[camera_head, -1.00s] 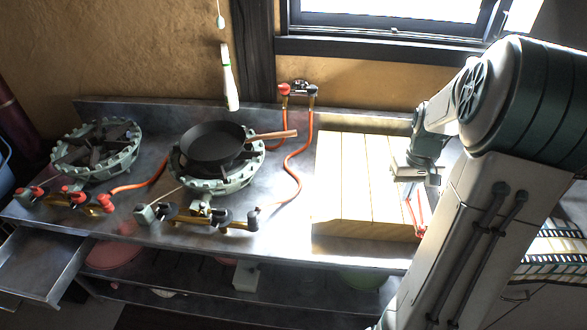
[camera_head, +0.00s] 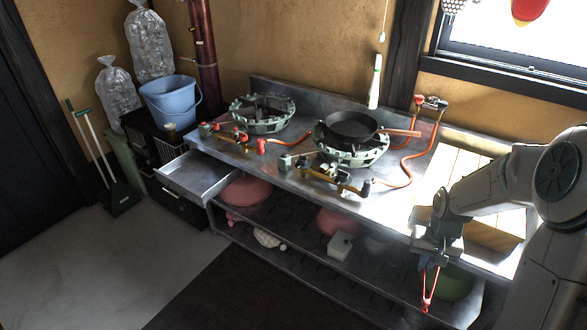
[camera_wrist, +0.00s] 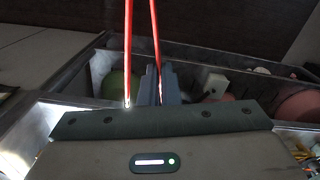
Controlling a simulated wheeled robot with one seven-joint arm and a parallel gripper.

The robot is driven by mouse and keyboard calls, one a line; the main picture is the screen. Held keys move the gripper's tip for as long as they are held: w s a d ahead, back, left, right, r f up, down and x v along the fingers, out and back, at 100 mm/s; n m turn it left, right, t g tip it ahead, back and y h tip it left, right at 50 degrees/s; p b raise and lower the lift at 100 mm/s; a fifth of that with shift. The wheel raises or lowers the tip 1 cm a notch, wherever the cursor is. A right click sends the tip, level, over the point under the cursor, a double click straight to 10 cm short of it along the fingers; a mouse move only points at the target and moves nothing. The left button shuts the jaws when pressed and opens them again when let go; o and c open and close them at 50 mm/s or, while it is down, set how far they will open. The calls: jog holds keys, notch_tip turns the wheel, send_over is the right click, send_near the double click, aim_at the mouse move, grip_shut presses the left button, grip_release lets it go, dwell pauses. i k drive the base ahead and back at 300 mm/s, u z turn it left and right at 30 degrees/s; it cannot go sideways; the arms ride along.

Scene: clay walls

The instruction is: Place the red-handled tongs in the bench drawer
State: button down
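The red-handled tongs (camera_head: 428,290) hang down from my gripper (camera_head: 434,262) at the right, in front of the bench's front edge. In the wrist view the two red arms of the tongs (camera_wrist: 128,50) run up past the fingers of my gripper (camera_wrist: 160,84), which are shut on them. The exact grip point is hard to see. The bench drawer (camera_head: 198,180) is pulled out at the bench's left end. It looks empty and lies well to the left of my gripper.
The steel bench (camera_head: 275,165) carries two burners, a black pan (camera_head: 352,124) and a wooden board (camera_head: 455,175). Its lower shelf holds pink and green bowls. A blue bucket (camera_head: 170,102) stands on dark crates behind the drawer. Grey floor (camera_head: 110,265) is free at front left.

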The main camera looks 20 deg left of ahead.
aim_at(199, 178)
jog(key=z, duration=0.15)
jog(key=k, duration=0.25)
jog(key=u, duration=1.25)
jog(key=i, duration=0.95)
jog(key=u, duration=0.75)
jog(key=i, duration=1.95)
